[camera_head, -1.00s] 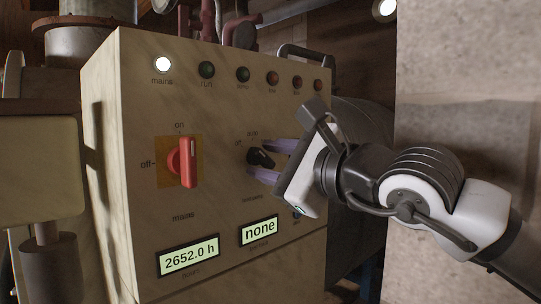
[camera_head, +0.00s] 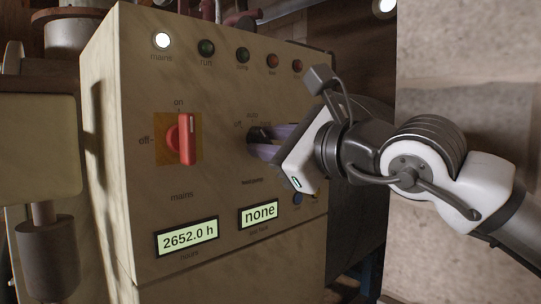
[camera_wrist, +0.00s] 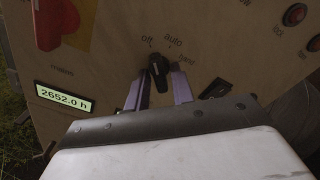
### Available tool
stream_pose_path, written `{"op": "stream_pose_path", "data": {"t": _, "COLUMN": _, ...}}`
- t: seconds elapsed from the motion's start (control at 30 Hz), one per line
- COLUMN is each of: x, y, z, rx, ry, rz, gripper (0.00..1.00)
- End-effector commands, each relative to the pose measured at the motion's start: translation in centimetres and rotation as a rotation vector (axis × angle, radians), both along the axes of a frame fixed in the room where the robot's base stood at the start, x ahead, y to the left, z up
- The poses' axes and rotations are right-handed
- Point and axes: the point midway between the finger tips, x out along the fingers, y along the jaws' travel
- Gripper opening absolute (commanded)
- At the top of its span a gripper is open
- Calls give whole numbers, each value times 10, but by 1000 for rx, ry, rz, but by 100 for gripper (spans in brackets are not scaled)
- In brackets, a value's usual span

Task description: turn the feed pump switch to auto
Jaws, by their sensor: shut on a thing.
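The feed pump switch is a small black knob (camera_wrist: 158,73) on the cream panel, with off, auto and hand marked around its upper side in the wrist view. Its narrow end points up, roughly between off and auto; I cannot tell its exact setting. My gripper (camera_head: 257,143) reaches it from the right, its purple fingers shut on the knob. In the wrist view my gripper (camera_wrist: 158,85) has one finger on each side of the knob. In the head view the fingers hide most of the knob.
A red mains switch (camera_head: 186,140) stands upright at on, left of the knob. A lit mains lamp (camera_head: 162,41) and several unlit lamps line the top. Two displays read 2652.0 h (camera_head: 187,238) and none (camera_head: 259,213). A stone wall (camera_head: 460,60) is at the right.

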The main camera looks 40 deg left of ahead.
Motion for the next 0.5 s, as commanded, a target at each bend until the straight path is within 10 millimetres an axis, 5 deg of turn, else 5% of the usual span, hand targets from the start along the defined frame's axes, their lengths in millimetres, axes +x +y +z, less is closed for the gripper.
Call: {"op": "stream_pose_path", "data": {"t": 0.5, "x": -1, "y": 0, "z": -4, "rx": 37, "ry": 441, "rz": -2, "gripper": 1}}
